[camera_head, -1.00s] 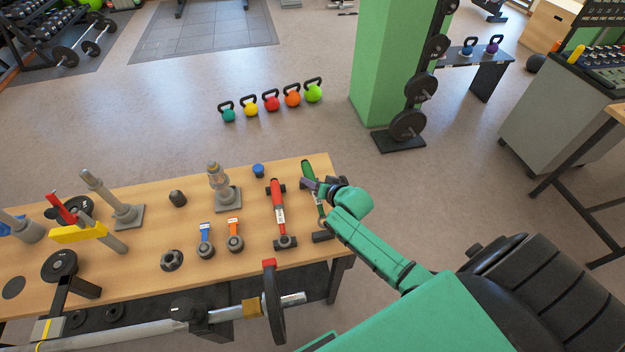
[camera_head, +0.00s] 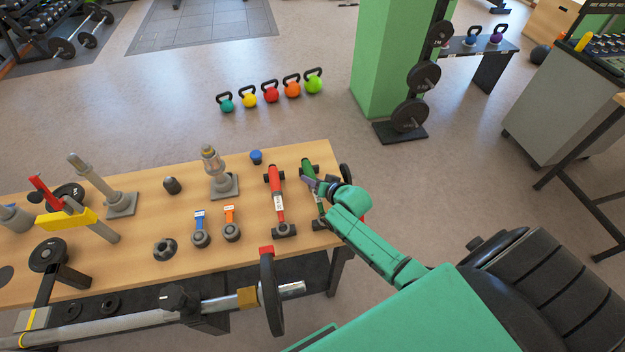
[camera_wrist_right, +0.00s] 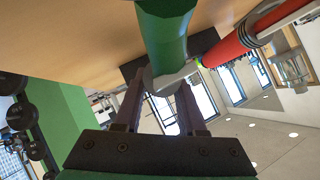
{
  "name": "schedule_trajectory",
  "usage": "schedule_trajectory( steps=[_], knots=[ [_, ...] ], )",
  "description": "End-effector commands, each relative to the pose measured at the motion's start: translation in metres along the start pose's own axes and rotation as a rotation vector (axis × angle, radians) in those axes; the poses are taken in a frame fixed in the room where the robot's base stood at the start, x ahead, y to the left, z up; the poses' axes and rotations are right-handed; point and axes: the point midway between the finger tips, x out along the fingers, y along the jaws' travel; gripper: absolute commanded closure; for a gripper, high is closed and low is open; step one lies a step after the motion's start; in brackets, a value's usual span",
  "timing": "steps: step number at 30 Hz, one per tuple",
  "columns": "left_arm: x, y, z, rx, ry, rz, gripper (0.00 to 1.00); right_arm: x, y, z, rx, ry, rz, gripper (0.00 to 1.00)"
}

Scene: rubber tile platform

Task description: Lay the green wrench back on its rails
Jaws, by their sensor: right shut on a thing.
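The green wrench (camera_head: 306,168) is at the right end of the wooden table, beside the red wrench (camera_head: 276,200). My right gripper (camera_head: 312,183) is shut on its green handle, which also shows in the right wrist view (camera_wrist_right: 165,35). The wrench looks roughly in line with a black rail (camera_head: 321,224) at its near end; whether it touches is unclear. My gripper and forearm hide part of the wrench. The red wrench lies on black rails and also shows in the right wrist view (camera_wrist_right: 250,38). My left gripper is not in view.
Blue- and orange-tagged pieces (camera_head: 201,235) (camera_head: 231,230), a grey post on a base (camera_head: 222,185) and a blue knob (camera_head: 256,157) stand left of the wrenches. A barbell (camera_head: 150,318) lies along the table's near side. A black round part (camera_head: 346,173) is by the right edge.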

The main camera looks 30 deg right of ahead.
Motion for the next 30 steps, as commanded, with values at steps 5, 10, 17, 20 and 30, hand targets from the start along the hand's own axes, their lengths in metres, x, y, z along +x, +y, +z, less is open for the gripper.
schedule_trajectory(
  steps=[5, 10, 17, 20, 30],
  knots=[
    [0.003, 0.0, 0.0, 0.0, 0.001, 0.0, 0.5, 0.002, 0.001, 0.002, 0.0, 0.002, -0.002, 0.56],
    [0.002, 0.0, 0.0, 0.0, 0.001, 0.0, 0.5, 0.002, 0.001, 0.002, 0.0, 0.002, -0.001, 0.25],
    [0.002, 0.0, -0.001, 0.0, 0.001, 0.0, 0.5, 0.001, 0.002, 0.003, 0.0, -0.001, 0.001, 0.25],
    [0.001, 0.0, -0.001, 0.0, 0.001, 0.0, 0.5, -0.005, 0.002, 0.003, 0.0, -0.001, 0.0, 0.25],
    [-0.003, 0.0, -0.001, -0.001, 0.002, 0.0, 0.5, -0.08, 0.003, 0.004, -0.001, -0.002, 0.001, 0.25]
  ],
)
